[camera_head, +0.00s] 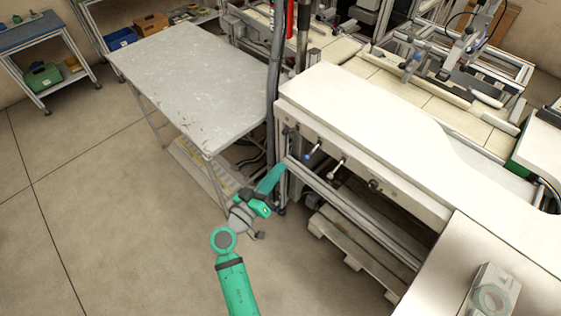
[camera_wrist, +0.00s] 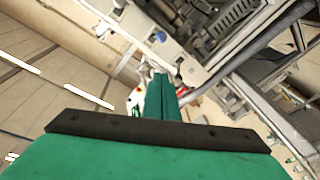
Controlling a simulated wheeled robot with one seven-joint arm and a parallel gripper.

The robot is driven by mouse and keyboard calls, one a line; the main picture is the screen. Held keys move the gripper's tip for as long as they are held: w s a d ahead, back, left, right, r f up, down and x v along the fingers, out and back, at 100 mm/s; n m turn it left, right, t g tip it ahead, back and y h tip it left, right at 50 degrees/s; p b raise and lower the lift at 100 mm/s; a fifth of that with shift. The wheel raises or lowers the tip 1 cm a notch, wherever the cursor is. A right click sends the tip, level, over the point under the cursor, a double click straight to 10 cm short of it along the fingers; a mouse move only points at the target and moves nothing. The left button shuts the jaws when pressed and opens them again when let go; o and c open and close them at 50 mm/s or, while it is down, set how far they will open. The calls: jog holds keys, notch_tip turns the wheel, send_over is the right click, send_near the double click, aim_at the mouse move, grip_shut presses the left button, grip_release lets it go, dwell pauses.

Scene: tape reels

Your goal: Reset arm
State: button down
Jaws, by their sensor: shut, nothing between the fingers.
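My teal arm (camera_head: 236,285) rises from the bottom of the head view and bends at a round joint. Past a grey wrist, my gripper (camera_head: 279,169) points up and right, in front of the gap between the grey table and the white workbench. In the wrist view, my gripper (camera_wrist: 160,82) shows as teal fingers together, with nothing held between them. I cannot tell from the head view how close the fingertips are to the bench frame.
The grey table (camera_head: 200,80) stands at upper left, the white workbench (camera_head: 340,110) at right. A pale tape reel (camera_head: 490,299) is on a box at lower right. A pallet (camera_head: 360,245) lies under the bench. Open floor (camera_head: 110,210) spreads to the left.

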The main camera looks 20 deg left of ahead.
jog(key=s+d+f+n+g+y, duration=0.1)
jog(key=s+d+f+g+y, duration=0.15)
jog(key=s+d+f, duration=0.45)
jog(key=s+d+f+n+g+y, duration=0.1)
jog(key=s+d+f+g+y, duration=0.15)
jog(key=s+d+f, duration=0.45)
jog(key=s+d+r+m, duration=0.1)
jog(key=s+r+m, duration=0.1)
jog(key=s, duration=0.5)
jog(key=s+d+r+m+t, duration=0.1)
jog(key=s+d+r+m, duration=0.1)
jog(key=s+r, duration=0.3)
jog(key=s+d+r+m, duration=0.1)
jog(key=s+d+r, duration=0.1)
jog(key=s, duration=0.6)
jog(key=shift+s+d+r+m+t+h, duration=0.15)
jog(key=shift+s+r+m+t+h, duration=0.2)
jog(key=shift+r, duration=0.4)
